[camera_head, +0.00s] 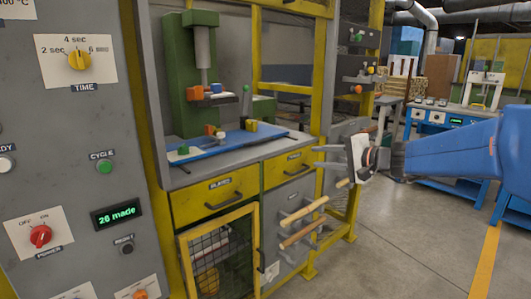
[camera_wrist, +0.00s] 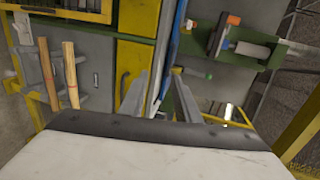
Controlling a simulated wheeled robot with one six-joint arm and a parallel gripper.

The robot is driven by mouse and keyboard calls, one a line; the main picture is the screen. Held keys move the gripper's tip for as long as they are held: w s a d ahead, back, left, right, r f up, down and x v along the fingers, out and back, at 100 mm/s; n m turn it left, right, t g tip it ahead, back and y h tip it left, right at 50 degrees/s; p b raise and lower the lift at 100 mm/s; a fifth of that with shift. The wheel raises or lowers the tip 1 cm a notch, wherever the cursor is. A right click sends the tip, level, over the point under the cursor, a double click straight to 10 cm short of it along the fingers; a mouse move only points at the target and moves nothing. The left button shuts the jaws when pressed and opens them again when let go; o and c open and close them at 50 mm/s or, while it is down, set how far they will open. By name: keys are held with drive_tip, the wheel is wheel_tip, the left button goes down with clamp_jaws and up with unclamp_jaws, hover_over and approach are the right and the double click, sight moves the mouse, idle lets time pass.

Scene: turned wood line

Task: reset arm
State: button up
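My gripper (camera_head: 332,157) is at the end of my blue arm, reaching in from the right in the head view. It is in front of the right side of the workstation, above the wooden rods. In the wrist view its two grey fingers (camera_wrist: 155,95) stand apart with nothing between them. Through the gap I see the workstation's yellow drawers and the blue bench strip.
A control panel (camera_head: 88,230) with a red knob and a "26 made" display stands at the left. A green press (camera_head: 186,85) sits on the bench. Wooden rods (camera_head: 303,235) jut from pegs on the front. Open floor (camera_head: 410,250) lies at the right.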

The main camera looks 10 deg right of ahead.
drive_tip(key=s+a+f+n+g+h, duration=0.1)
drive_tip(key=s+a+f+n+g, duration=0.15)
drive_tip(key=s, duration=0.45)
drive_tip(key=s+a+f+n+g+h, duration=0.1)
drive_tip(key=s+f+n, duration=0.1)
drive_tip(key=s+f, duration=0.35)
drive_tip(key=s+a+f+n+g+h, duration=0.1)
drive_tip(key=s+a+f+n+g, duration=0.1)
drive_tip(key=s, duration=0.6)
drive_tip(key=s+d+f+n+g+h, duration=0.1)
drive_tip(key=s+d+f+n+h, duration=0.1)
drive_tip(key=s, duration=0.5)
drive_tip(key=s+d+f+n+h, duration=0.1)
drive_tip(key=s+d+f+h, duration=0.3)
drive_tip(key=s+d+f, duration=0.2)
drive_tip(key=shift+s+d+f+n+g, duration=0.3)
drive_tip(key=shift+s+d+n+g, duration=0.05)
drive_tip(key=shift+s+d, duration=0.35)
